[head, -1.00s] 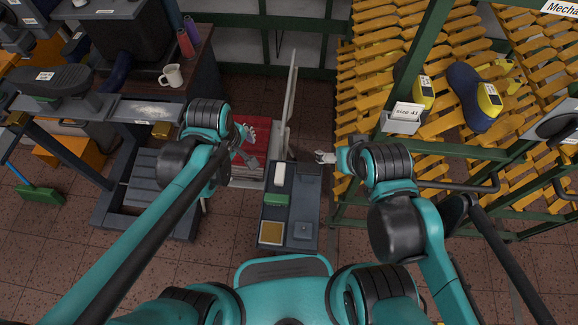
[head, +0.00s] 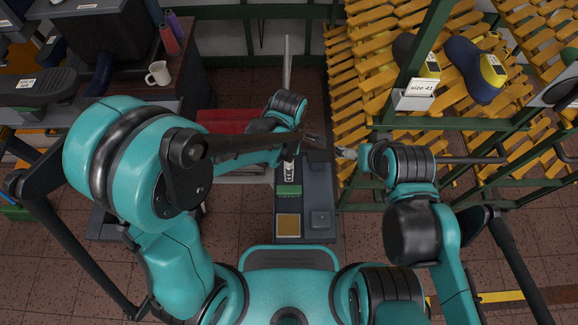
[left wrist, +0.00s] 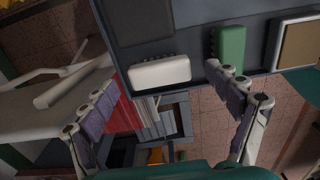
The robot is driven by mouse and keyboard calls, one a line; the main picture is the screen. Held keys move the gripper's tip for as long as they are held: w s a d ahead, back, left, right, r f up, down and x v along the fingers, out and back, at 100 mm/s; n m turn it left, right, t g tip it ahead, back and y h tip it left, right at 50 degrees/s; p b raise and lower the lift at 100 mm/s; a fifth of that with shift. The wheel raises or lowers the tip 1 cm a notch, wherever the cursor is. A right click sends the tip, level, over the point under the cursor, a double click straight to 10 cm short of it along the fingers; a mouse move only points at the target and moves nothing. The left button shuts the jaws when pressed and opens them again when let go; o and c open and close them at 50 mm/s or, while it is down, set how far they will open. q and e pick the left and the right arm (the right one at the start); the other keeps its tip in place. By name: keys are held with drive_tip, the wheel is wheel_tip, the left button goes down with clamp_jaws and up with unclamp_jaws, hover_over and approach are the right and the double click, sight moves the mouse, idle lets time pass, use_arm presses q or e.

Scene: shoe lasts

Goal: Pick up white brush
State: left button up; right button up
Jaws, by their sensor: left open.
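The white brush (left wrist: 160,72) lies on the dark grey tray (left wrist: 195,40) in the left wrist view. My left gripper (left wrist: 160,78) is open, with its fingers spread to either side of the brush and nothing held between them. Its right fingertip is close to the green brush (left wrist: 230,48). In the head view my left gripper (head: 289,170) is over the tray's left side and mostly covers the white brush. My right gripper (head: 346,153) is at the tray's right edge; its jaws are too small to judge.
The green brush also shows in the head view (head: 289,191), with a yellowish square pad (head: 288,225) and a grey block (head: 320,220) nearer me. A yellow slatted rack (head: 365,60) stands to the right. A white mug (head: 159,73) is on the left bench.

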use_arm(q)
wheel_tip(320, 180, down, 2)
drive_tip(key=shift+f, duration=0.2)
drive_tip(key=shift+r, duration=0.1)
use_arm(e)
drive_tip(key=shift+f, duration=0.5)
use_arm(q)
drive_tip(key=c, duration=1.4)
drive_tip(key=shift+o, duration=0.2)
